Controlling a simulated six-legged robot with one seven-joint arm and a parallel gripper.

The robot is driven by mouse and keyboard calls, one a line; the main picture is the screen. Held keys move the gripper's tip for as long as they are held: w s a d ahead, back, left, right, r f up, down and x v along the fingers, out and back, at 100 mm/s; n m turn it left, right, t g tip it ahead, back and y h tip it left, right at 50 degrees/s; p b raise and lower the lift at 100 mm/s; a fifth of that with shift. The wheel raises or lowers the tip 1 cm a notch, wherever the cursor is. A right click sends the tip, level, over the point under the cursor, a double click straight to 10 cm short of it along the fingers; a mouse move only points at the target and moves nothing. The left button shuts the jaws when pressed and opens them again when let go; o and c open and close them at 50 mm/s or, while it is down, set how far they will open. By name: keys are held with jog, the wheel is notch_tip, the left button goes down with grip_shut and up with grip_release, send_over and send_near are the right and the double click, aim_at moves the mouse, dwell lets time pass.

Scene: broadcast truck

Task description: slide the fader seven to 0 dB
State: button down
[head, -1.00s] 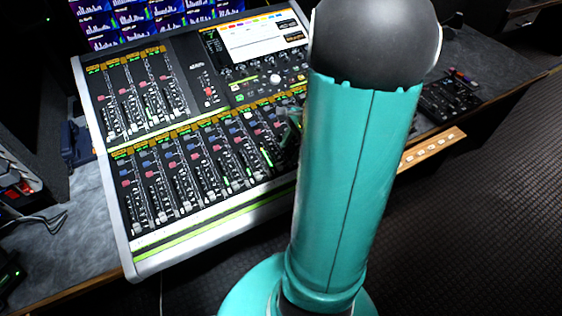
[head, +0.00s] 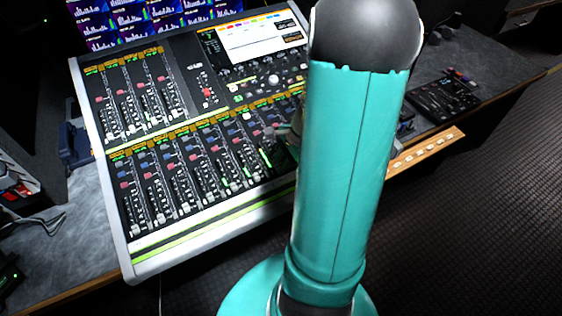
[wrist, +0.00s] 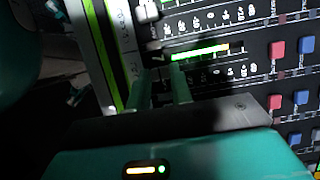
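The mixing console (head: 200,233) fills the left and middle of the head view, with a lower row of vertical faders. My gripper (head: 278,132) is over the right part of that row, partly hidden behind my teal arm. In the wrist view my gripper (wrist: 162,84) has its two fingers apart, low over the fader strips near a lit green meter (wrist: 200,52). A dark fader cap (wrist: 155,57) lies just beyond the fingertips. The gap between the fingers is dark, and I cannot read which fader number this is.
Another fader cap (wrist: 150,13) sits on the neighbouring strip. Red and blue buttons (wrist: 302,97) line the right of the wrist view. A small black control panel (head: 443,98) stands right of the console. Screens (head: 150,20) stand behind it.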

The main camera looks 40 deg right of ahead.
aim_at(264, 153)
jog(key=w, duration=0.2)
jog(key=w+d, duration=0.1)
jog(key=w, duration=0.1)
jog(key=w+d+r, duration=0.1)
jog(key=w, duration=0.2)
jog(key=c, duration=1.2)
grip_release()
jog(key=shift+c, duration=0.2)
jog(key=v, duration=1.4)
jog(key=shift+a, duration=0.1)
